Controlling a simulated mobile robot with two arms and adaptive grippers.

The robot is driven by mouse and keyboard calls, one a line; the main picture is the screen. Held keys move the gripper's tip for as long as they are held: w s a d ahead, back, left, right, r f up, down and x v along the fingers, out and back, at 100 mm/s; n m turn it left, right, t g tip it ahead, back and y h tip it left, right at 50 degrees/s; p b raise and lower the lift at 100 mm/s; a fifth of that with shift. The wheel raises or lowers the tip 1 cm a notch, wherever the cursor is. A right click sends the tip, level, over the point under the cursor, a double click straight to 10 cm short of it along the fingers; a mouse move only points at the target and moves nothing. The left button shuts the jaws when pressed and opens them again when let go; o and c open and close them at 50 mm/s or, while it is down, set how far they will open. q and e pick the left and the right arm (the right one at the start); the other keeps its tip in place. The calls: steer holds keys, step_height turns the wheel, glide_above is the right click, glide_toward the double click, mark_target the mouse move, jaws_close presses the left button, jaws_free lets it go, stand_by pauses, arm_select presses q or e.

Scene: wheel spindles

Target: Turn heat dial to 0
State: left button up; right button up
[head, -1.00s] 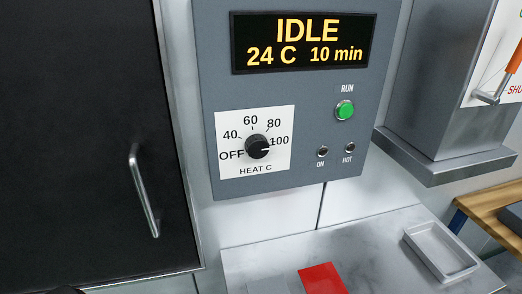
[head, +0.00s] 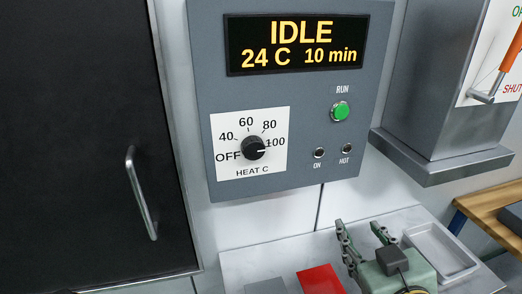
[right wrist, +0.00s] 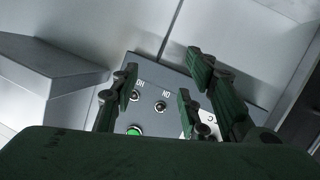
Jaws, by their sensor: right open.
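The heat dial (head: 253,148) is a black knob on a white plate marked OFF, 40, 60, 80, 100 and HEAT C. Its white mark points right, close to the 100 label. My right gripper (head: 361,230) is open and empty, below and right of the dial, in front of the lower shelf and apart from the panel. In the right wrist view its green fingers (right wrist: 165,85) spread in front of the panel, which appears upside down; the dial itself is hidden there. My left gripper is not in view.
The grey control panel (head: 300,105) has a display reading IDLE, 24 C, 10 min, a green RUN button (head: 341,111) and two dark lamps. A red plate (head: 320,280) and a metal tray (head: 436,243) lie below. A dark door with a handle (head: 142,193) stands left.

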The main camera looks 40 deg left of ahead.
steer(key=s+a+r+n+y, duration=0.2)
steer(key=a+r+n+y, duration=0.15)
steer(key=a+r, duration=0.4)
steer(key=n+g+y, duration=0.2)
steer(key=n+y, duration=0.1)
steer(key=n, duration=0.5)
glide_toward(260, 146)
steer(key=a, duration=0.2)
arm_select(q)
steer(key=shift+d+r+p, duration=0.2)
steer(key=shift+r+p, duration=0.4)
steer(key=shift+p, duration=0.05)
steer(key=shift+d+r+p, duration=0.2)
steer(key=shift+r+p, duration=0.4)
arm_select(e)
steer(key=shift+w+d+x, duration=0.1)
steer(key=shift+w+x, duration=0.05)
steer(key=shift+x, duration=1.65)
steer(key=shift+w+d+x, duration=0.1)
steer(key=shift+w+x, duration=0.1)
steer(key=shift+x, duration=1.6)
steer(key=shift+f, duration=0.2)
steer(key=shift+c, duration=0.7)
steer(key=shift+r, duration=0.1)
steer(key=c, duration=0.9)
steer(key=shift+o, duration=0.2)
steer(key=shift+r, duration=0.2)
steer(key=o, duration=1)
steer(key=shift+d, duration=0.1)
steer(key=shift+f, duration=0.15)
